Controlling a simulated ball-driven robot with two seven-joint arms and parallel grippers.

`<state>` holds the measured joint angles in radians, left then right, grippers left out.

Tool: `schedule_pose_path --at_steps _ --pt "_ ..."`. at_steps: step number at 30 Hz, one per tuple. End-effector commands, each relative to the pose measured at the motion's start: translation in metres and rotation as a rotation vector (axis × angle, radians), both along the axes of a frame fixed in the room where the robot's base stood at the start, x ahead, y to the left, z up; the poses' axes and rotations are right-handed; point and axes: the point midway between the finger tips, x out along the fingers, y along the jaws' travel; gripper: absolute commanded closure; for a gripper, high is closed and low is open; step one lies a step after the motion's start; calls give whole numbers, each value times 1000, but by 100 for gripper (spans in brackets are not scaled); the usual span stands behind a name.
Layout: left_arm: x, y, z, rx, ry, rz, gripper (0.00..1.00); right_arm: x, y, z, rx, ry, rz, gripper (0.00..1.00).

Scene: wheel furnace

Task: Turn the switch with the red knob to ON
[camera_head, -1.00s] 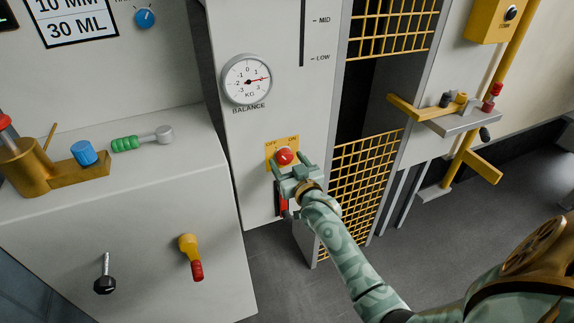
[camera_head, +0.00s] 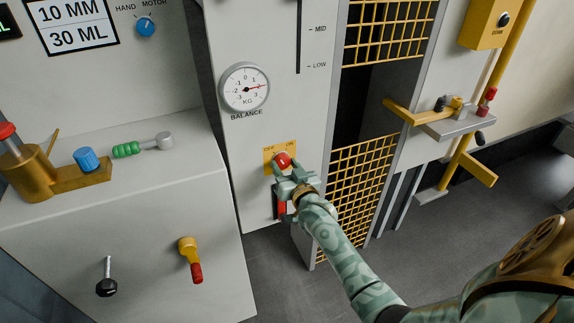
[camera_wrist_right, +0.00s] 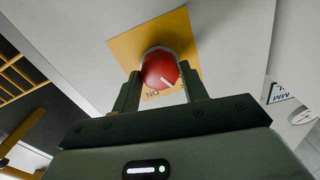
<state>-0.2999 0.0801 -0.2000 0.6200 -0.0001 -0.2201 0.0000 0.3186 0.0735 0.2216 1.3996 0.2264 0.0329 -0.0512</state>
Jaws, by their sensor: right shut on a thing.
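The switch's red knob (camera_head: 281,160) sits on a yellow plate (camera_head: 267,157) marked OFF at left and ON at right, below the balance dial. My right gripper (camera_head: 284,166) is at the knob, its fingers on either side. In the right wrist view the red knob (camera_wrist_right: 159,69) is between the two fingers (camera_wrist_right: 160,82), and they are shut on it. A white line on the knob's face points down and slightly right there. The ON lettering shows upside down on the yellow plate (camera_wrist_right: 127,48) just below the knob. My left gripper is not in view.
A red handle (camera_head: 281,207) hangs just below the switch, close to my right gripper. Yellow mesh (camera_head: 357,180) stands to the right. A grey cabinet (camera_head: 130,225) with levers is at left. The grey floor at right is clear.

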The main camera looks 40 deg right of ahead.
Motion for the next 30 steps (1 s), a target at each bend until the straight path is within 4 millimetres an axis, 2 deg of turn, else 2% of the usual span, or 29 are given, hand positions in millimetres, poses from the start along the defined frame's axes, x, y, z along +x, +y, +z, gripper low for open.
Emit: schedule_pose_path --at_steps 3,12,30 --pt "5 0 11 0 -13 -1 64 0 0 4 96 -22 0 79" --pt "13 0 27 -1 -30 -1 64 -1 -1 3 373 -89 0 79" --pt "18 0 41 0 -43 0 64 -1 -1 -1 872 -209 0 79"
